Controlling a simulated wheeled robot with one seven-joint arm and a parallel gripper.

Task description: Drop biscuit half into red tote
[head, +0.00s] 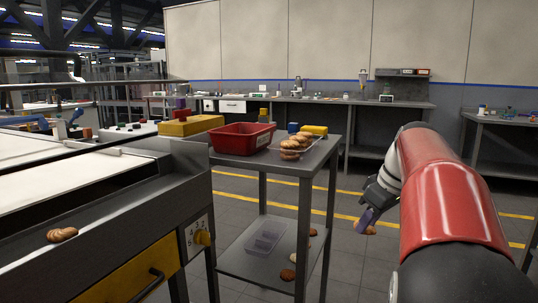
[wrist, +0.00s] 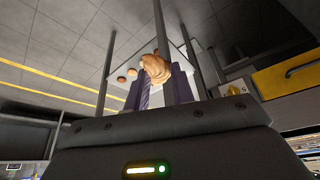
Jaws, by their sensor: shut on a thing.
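My gripper (head: 366,222) hangs low at the right of the table, with purple fingers shut on a tan biscuit half (head: 371,230). In the wrist view the biscuit half (wrist: 156,68) shows at the tips of the fingers (wrist: 158,88). The red tote (head: 234,142) stands on the table top, left of and above my gripper, well apart from it. A white label is on its side.
Several biscuits (head: 291,148) are stacked beside the tote, with yellow and blue items behind. A clear tray (head: 265,240) and loose biscuits (head: 288,274) lie on the table's lower shelf. Another biscuit (head: 62,234) lies on the machine's ledge at left. The floor right of the table is clear.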

